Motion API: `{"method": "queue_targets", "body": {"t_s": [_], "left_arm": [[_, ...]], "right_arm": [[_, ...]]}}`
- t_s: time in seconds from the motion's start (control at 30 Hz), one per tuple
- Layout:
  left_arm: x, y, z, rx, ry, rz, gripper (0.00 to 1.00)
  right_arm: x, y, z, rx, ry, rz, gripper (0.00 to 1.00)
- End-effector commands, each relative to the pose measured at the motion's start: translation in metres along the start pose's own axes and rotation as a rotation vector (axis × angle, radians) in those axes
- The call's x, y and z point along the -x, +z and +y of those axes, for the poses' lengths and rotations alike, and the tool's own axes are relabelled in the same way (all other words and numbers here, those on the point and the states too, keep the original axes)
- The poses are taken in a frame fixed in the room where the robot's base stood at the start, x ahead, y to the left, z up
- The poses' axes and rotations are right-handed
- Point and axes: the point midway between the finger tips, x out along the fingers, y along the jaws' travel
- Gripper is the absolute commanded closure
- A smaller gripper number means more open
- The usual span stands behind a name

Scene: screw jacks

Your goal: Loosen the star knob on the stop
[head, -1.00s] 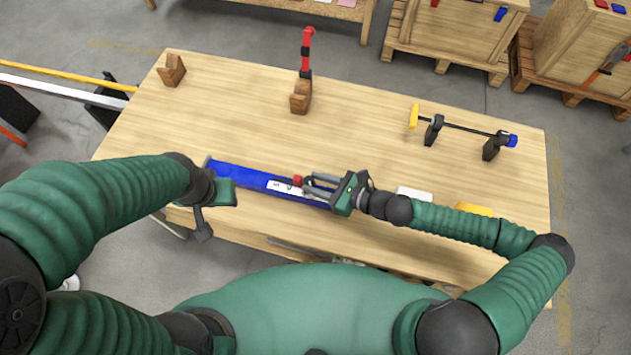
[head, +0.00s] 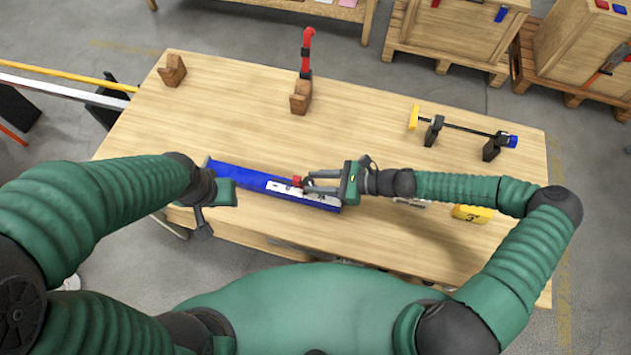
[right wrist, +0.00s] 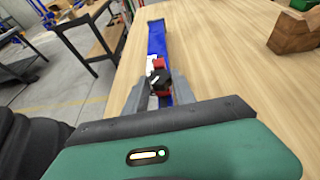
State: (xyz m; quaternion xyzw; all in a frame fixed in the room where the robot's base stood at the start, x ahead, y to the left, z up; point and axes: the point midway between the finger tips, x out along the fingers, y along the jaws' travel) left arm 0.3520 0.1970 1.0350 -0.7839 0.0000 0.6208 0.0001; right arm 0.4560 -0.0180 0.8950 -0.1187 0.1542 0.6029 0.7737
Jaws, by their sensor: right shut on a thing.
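A blue rail (head: 240,176) with a white label strip (head: 283,188) lies along the table's near side. A small red stop (head: 297,181) sits on it; it also shows in the right wrist view (right wrist: 158,63). The black star knob (right wrist: 160,78) is between the fingers of my right gripper (head: 308,183) in the right wrist view, and the gripper is shut on it. The fingers partly hide the knob and stop. My left gripper (head: 218,192) is at the rail's left end; its fingers are not clear enough to judge.
A wooden block with a red upright handle (head: 306,50) stands at the back. Another wooden block (head: 172,71) is at the back left. A black rod (head: 465,128) on two stands is at the right. A yellow piece (head: 472,213) lies near my right arm. The table's middle is clear.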

Motion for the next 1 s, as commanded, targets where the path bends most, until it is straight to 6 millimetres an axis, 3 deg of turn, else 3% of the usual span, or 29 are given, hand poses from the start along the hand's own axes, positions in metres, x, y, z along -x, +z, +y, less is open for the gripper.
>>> {"method": "queue_targets", "body": {"t_s": [0.5, 1.0], "left_arm": [[-0.041, 0.01, 0.0, 0.0, 0.0, 0.0, 0.64], [-0.059, 0.014, 0.0, 0.0, 0.0, 0.0, 0.64]], "right_arm": [[-0.004, -0.006, -0.014, 0.174, 0.399, 0.009, 1.0], [-0.003, -0.001, -0.016, 0.236, 0.558, 0.007, 1.0]]}}
